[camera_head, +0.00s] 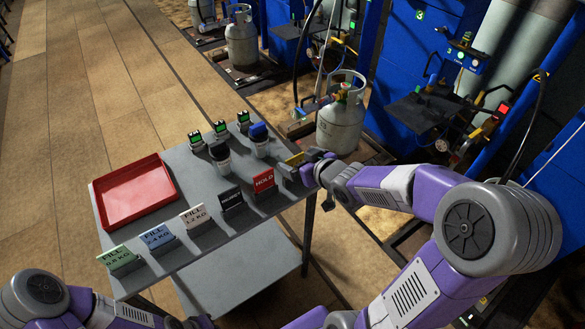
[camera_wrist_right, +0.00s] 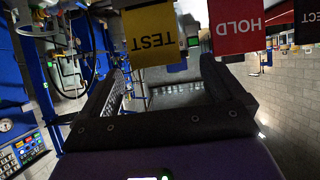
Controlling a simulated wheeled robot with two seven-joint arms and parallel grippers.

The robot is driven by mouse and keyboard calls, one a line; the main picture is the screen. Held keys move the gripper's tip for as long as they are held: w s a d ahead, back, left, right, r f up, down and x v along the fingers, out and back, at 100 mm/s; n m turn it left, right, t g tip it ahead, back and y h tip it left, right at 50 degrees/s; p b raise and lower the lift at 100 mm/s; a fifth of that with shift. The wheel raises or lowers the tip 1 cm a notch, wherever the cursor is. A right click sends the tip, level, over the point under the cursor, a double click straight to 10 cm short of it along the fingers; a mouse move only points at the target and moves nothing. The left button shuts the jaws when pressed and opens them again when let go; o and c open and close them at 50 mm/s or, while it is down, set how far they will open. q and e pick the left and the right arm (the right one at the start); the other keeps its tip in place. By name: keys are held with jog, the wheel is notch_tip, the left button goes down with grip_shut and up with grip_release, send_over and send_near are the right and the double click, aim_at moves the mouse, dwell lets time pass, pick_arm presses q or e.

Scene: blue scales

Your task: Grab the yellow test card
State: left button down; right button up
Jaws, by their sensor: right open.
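The yellow test card (camera_head: 294,159) stands upright at the right edge of the grey table (camera_head: 200,262), partly hidden by my right gripper (camera_head: 302,167). In the right wrist view the yellow card (camera_wrist_right: 151,35), reading TEST, is upside down, just beyond and above the fingertips. My right gripper (camera_wrist_right: 163,72) is open and empty in that view, its two fingers spread wide. I cannot tell whether a finger touches the card.
A red HOLD card (camera_head: 263,181) stands beside the yellow one. A black card (camera_head: 231,198) and white, blue and green FILL cards continue the row. Dark devices with small screens stand behind. A red tray (camera_head: 134,191) lies at left; a gas cylinder (camera_head: 341,122) stands beyond the table.

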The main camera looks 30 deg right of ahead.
aim_at(295, 157)
jog(key=b+x, duration=0.1)
jog(key=x, duration=0.1)
jog(key=b+x, duration=0.1)
jog(key=x, duration=0.2)
jog(key=shift+s+d+f+b, duration=0.2)
jog(key=shift+d+f+b, duration=0.05)
jog(key=shift+b, duration=0.05)
jog(key=shift+w+f, duration=0.15)
jog(key=shift+w, duration=0.3)
jog(key=c, duration=1)
jog(key=shift+c, duration=0.2)
jog(key=shift+r, duration=0.2)
